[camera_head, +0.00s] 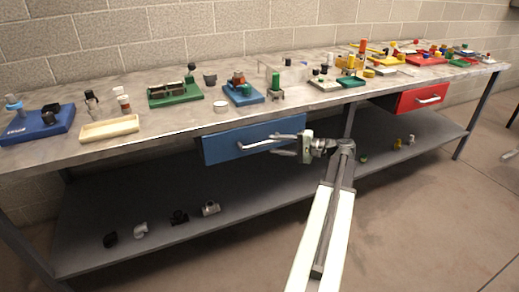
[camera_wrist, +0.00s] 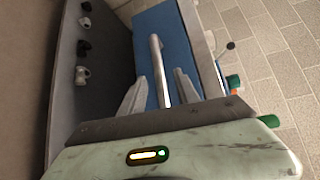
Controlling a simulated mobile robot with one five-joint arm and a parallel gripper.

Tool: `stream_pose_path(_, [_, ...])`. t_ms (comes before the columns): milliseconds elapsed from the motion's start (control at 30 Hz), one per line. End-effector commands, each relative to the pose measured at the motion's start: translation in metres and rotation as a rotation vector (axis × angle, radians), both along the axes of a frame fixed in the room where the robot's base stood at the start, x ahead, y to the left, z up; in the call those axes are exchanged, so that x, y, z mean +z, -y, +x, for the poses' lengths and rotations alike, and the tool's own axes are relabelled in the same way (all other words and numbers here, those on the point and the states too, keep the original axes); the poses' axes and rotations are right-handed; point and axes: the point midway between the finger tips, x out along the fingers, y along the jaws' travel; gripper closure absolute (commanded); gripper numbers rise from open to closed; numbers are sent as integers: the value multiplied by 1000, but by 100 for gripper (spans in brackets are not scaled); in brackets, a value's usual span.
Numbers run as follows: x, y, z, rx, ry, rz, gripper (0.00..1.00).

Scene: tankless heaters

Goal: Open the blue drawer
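The blue drawer (camera_head: 225,147) hangs under the front edge of the workbench, with its front beneath the tabletop. Its long pale bar handle (camera_head: 250,145) runs across the front. My gripper (camera_head: 272,146) is at the right part of this handle. In the wrist view, the gripper (camera_wrist: 160,85) is open, with one finger on each side of the handle (camera_wrist: 156,55) and visible gaps to both. The blue drawer front (camera_wrist: 177,38) lies beyond the fingertips. Whether the drawer is slightly out is hard to tell.
The workbench top (camera_head: 185,122) carries several fixtures and small parts. A red drawer (camera_head: 405,101) hangs further right. The lower shelf (camera_head: 240,200) holds a few small fittings. A table leg (camera_head: 349,120) stands behind my arm. The floor in front is clear.

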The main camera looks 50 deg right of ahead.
Motion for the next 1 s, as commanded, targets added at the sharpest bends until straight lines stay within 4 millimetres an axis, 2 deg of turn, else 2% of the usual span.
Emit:
stream_pose_path(100, [-5, -10, 21, 3, 0, -1, 62])
stream_pose_path(300, [-10, -22, 50, 1, -2, -1, 62])
stream_pose_path(433, [-10, -25, 57, 0, -2, -1, 62])
stream_pose_path(667, [-10, -25, 57, -1, -2, -1, 62])
stream_pose_path(800, [-10, -25, 57, -1, -2, -1, 100])
stream_pose_path(1000, [-10, -25, 57, -1, -1, -1, 100])
